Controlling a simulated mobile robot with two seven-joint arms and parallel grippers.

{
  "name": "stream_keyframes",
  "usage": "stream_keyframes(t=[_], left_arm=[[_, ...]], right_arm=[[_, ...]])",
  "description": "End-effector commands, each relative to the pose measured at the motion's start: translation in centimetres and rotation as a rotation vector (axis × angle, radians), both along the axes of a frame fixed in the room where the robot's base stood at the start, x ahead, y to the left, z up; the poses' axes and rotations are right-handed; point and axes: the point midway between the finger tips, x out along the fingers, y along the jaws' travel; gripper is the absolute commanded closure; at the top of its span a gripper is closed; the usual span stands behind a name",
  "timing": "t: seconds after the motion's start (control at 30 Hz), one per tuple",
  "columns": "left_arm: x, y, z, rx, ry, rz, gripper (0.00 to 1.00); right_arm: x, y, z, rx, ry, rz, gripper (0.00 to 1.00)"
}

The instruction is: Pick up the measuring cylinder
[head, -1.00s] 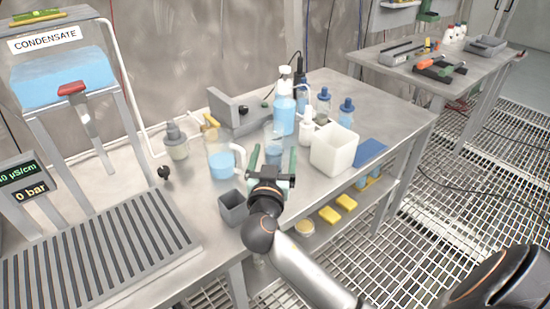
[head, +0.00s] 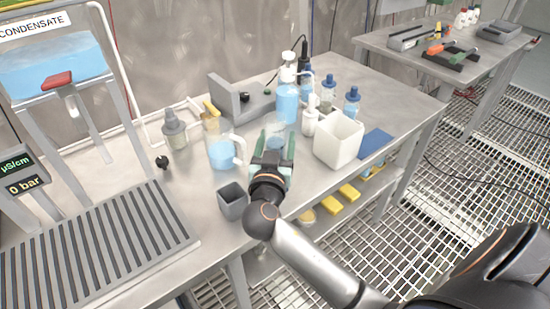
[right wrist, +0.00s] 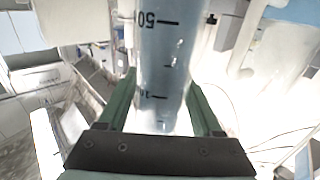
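The measuring cylinder (head: 276,129) is clear with pale blue liquid low in it. It stands upright on the steel bench, partly hidden by my right gripper (head: 277,139). In the right wrist view the cylinder (right wrist: 164,50) fills the middle, with black marks 50 and 10 showing. The green fingers of the right gripper (right wrist: 162,85) are apart, one on each side of its lower part. A slim gap seems to show beside the glass, so I see no firm grip. My left gripper is in neither current view.
A jug of blue liquid (head: 222,153) stands close left of the cylinder, with a grey square cup (head: 233,199) nearer the front edge. A blue-filled bottle (head: 287,103), a white bottle (head: 309,121) and a white square container (head: 338,140) crowd the right side.

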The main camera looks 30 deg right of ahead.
Motion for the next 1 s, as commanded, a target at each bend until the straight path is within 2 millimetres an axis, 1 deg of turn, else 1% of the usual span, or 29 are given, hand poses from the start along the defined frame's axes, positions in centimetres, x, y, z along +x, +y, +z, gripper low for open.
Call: stream_keyframes(t=[0.03,0.07,0.57,1.0], left_arm=[[-0.09,0.03,-0.06,0.001,0.003,0.000,0.50],[-0.11,0.03,-0.08,0.001,0.003,0.000,0.50],[-0.08,0.06,-0.07,0.001,0.003,0.000,0.50],[0.54,0.05,0.43,0.001,-0.012,0.000,0.50]], right_arm=[[0.00,-0.01,0.00,0.000,0.000,0.000,0.40],[0.00,-0.01,0.00,0.000,0.000,0.000,0.43],[0.01,-0.02,0.00,0.000,0.000,0.000,1.00],[0.14,-0.12,0.26,0.000,-0.001,0.000,1.00]])
